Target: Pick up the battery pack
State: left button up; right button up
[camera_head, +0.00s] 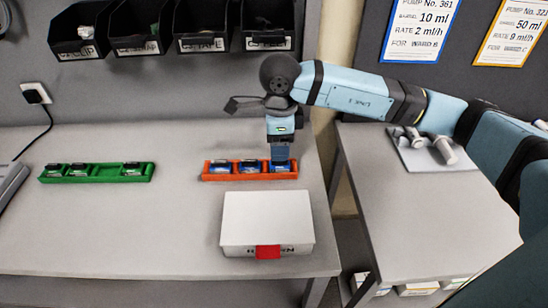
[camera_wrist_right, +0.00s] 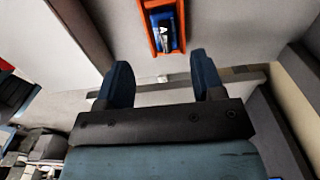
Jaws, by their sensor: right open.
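Blue battery packs (camera_head: 221,167) with pale labels sit in the orange tray (camera_head: 207,177) on the left table, in the head view. My right gripper (camera_head: 280,162) points down at the right end of this tray and partly hides the pack there. In the wrist view, my right gripper (camera_wrist_right: 163,76) is open, with nothing between its fingers. A blue pack (camera_wrist_right: 164,31) with a white letter lies in the orange tray (camera_wrist_right: 154,44) beyond the fingertips; I see no contact with it. My left gripper is not in view.
A green tray (camera_head: 93,180) holding several packs stands at left. A white box (camera_head: 267,219) with a red latch sits close in front of the orange tray. Black bins (camera_head: 203,44) hang above the table. A second table (camera_head: 400,215) stands right, beyond a gap.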

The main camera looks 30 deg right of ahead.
aim_at(280, 165)
jog(key=shift+s+f, duration=0.15)
jog(key=shift+f, duration=0.6)
jog(key=f, duration=0.3)
jog(key=w+f, duration=0.1)
jog(key=shift+d+f, duration=0.1)
jog(key=shift+f, duration=0.3)
jog(key=shift+c, duration=0.4)
jog(key=c, duration=1)
